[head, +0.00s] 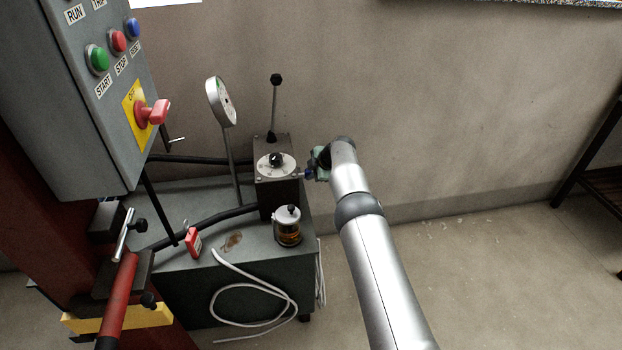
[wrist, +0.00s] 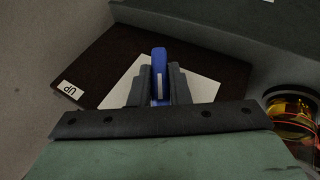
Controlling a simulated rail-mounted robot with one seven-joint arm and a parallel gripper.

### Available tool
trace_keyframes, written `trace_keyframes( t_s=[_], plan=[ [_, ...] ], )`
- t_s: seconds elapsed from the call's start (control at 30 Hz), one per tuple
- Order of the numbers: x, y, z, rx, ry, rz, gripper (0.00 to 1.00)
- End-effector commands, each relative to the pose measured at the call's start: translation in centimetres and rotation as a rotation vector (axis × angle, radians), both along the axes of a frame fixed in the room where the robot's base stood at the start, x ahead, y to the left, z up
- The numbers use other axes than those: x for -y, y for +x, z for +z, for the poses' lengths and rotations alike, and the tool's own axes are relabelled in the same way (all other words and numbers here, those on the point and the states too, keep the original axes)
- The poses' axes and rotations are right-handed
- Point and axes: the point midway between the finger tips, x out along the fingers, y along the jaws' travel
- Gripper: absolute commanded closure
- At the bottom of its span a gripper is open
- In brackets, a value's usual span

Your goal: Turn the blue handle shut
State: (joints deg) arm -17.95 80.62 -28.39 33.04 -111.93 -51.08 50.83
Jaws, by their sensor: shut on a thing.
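The blue handle (wrist: 158,72) is upright in the middle of the wrist view, in front of a white plate (wrist: 206,90) on a dark block face. My gripper (wrist: 159,85) is shut on it, with one dark finger on each side. In the head view the handle (head: 308,173) is a small blue patch on the right side of the dark valve block (head: 277,196), and my gripper (head: 313,170) meets it from the right. My arm hides part of the gripper there.
A grey tank (head: 270,262) carries the block, a gauge (head: 220,101), a black-knobbed lever (head: 274,105) and an amber-filled jar (head: 288,226). A white cable (head: 253,283) hangs in front. A control box (head: 80,120) hangs at left. Floor to the right is clear.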

Motion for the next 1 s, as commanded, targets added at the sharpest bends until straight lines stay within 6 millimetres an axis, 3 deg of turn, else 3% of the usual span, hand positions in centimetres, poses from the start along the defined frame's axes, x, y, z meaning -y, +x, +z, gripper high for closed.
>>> trace_keyframes(
  t_s=[0.67, 0.7, 0.77, 1.0],
  plan=[
    [0.00, 0.04, -0.03, -0.040, -0.008, -0.001, 1.00],
    [0.00, 0.04, -0.03, -0.040, -0.008, -0.001, 0.75],
    [0.00, 0.04, -0.03, -0.040, -0.007, -0.001, 0.62],
    [0.00, 0.06, 0.02, -0.040, -0.007, -0.001, 0.62]
  ],
)
